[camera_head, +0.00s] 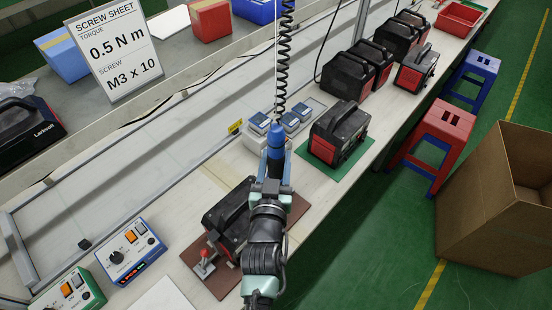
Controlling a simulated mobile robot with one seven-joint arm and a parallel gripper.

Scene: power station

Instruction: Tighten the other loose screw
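My gripper (273,172) is at the middle of the head view, shut around a blue screwdriver (276,138) that hangs from a black coiled cord (284,60). A black power station (226,212) stands on a brown mat (298,207) on the bench, below and left of my gripper. My arm hides much of its right side. The screwdriver appears to be above the bench and apart from this power station. The screws are not visible, and the driver's tip is hidden.
Small blue-topped boxes (292,122) sit just behind the screwdriver. Another power station (340,134) stands on a green mat (362,150) to the right. A red toggle clamp (205,262) and a blue control box (130,250) are at front left. A sign (115,50) reads 0.5 N m, M3 x 10.

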